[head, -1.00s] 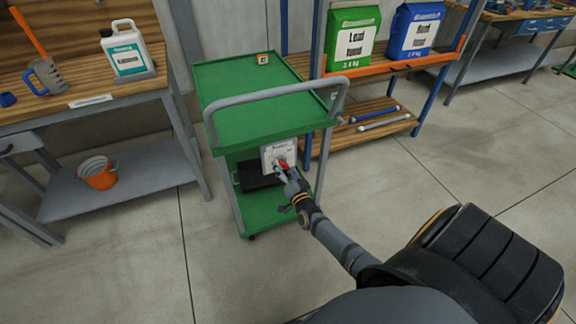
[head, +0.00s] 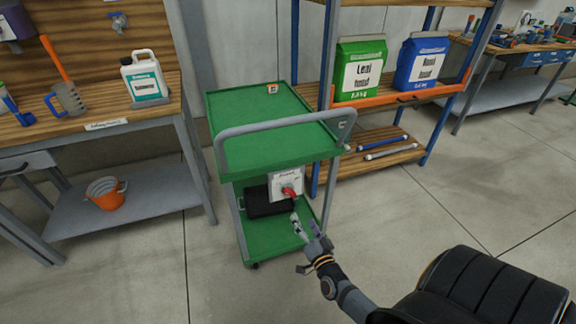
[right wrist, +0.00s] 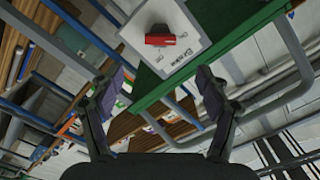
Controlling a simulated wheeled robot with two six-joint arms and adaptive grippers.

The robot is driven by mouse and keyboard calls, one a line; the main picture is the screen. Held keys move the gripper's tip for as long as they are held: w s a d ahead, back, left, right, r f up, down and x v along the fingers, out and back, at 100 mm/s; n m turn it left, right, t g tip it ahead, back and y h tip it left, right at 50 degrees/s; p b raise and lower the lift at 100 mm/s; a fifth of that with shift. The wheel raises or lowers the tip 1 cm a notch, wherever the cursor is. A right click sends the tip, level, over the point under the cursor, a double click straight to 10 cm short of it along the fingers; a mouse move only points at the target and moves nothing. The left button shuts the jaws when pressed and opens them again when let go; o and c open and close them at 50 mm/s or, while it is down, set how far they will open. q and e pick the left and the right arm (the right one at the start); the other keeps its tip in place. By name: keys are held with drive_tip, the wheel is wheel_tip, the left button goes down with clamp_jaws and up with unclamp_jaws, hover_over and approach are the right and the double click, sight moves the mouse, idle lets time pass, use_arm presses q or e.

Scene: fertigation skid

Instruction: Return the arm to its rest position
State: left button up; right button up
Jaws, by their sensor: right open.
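My right gripper (head: 308,228) is open and empty, in front of the lower part of the green cart (head: 268,148). In the right wrist view its two fingers (right wrist: 158,84) stand wide apart with nothing between them. A white panel (head: 285,184) with a red knob (head: 289,193) is on the cart below its top tray. In the right wrist view the panel (right wrist: 190,35) and its red knob (right wrist: 160,39) lie beyond the fingertips, apart from them. My left gripper is not in view.
A grey push handle (head: 285,122) runs along the cart's near side. A black box (head: 268,202) sits beside the panel. A workbench (head: 100,128) with a white jug (head: 143,78) stands left, a shelf with sacks (head: 360,70) behind.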

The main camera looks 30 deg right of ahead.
drive_tip(key=s+a+f+n+g+y+p, duration=0.2)
drive_tip(key=s+f+n+g+p, duration=0.2)
drive_tip(key=s+f, duration=0.45)
drive_tip(key=s+a+f+n+g+y+p, duration=0.15)
drive_tip(key=s+f+n+g+p, duration=0.3)
drive_tip(key=f, duration=0.65)
drive_tip(key=s+a+f+n+g+p, duration=0.1)
drive_tip(key=s+f+g, duration=0.2)
drive_tip(key=s, duration=0.8)
drive_tip(key=s+a+f+n+g+p, duration=0.1)
drive_tip(key=s+f+g, duration=0.3)
drive_tip(key=s, duration=0.8)
drive_tip(key=shift+s+a+f+n+g+p, duration=0.25)
drive_tip(key=shift+a+f+n+g+p, duration=0.1)
drive_tip(key=shift+n, duration=0.4)
